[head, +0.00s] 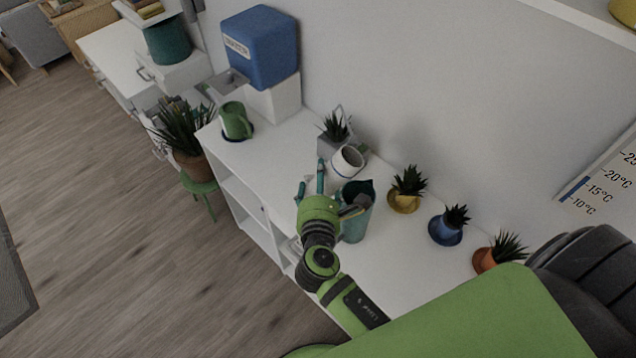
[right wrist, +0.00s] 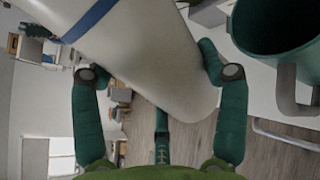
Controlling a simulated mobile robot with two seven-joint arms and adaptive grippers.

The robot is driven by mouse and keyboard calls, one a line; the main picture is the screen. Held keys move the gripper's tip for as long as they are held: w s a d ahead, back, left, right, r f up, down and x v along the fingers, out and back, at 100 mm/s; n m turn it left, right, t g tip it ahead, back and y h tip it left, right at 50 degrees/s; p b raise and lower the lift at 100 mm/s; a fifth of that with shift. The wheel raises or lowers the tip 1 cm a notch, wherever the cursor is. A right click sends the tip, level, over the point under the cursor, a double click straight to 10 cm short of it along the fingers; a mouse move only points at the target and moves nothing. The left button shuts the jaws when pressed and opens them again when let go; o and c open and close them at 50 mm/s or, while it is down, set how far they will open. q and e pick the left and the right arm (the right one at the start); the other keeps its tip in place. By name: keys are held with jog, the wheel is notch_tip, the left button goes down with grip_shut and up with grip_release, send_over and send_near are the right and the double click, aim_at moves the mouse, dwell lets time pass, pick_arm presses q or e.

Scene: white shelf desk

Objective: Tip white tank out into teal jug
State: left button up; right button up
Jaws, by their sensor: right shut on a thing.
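The white tank (head: 343,162) with a blue stripe is tilted in the head view, with its open end toward the upper right. My right gripper (head: 334,186) is shut on it. In the right wrist view the pale side of the tank (right wrist: 155,55) lies between the two fingers (right wrist: 150,75). The teal jug (head: 355,226) stands upright on the white desk, just below the tank in the head view and partly hidden by my gripper. The jug (right wrist: 268,48) and its grey handle also show at the upper right of the right wrist view, apart from the tank. My left gripper is not in view.
Potted plants in yellow (head: 405,201), blue (head: 446,230) and orange (head: 487,260) pots stand along the desk right of the jug. A grey-potted plant (head: 336,127) is behind the tank. A green mug (head: 235,121) and blue dispenser (head: 262,48) are at the left.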

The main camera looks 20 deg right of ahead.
aim_at(310, 190)
jog(key=shift+w+a+f+m+y+b, duration=0.1)
jog(key=shift+a+f+m+y+b, duration=0.25)
jog(key=shift+f+m+b, duration=0.25)
dwell(1.3)
jog(key=shift+w+a+f+m, duration=0.1)
jog(key=shift+a+f+m, duration=0.25)
jog(key=shift+f+m, duration=0.25)
dwell(1.2)
jog(key=shift+w+a+m+y, duration=0.1)
jog(key=shift+a+m+y, duration=0.3)
jog(key=shift+m+y, duration=0.4)
dwell(1.6)
jog(key=shift+a+r+m+t+y+p, duration=0.1)
jog(key=shift+r+m+t+y+p, duration=0.3)
jog(key=shift+m, duration=0.6)
dwell(0.9)
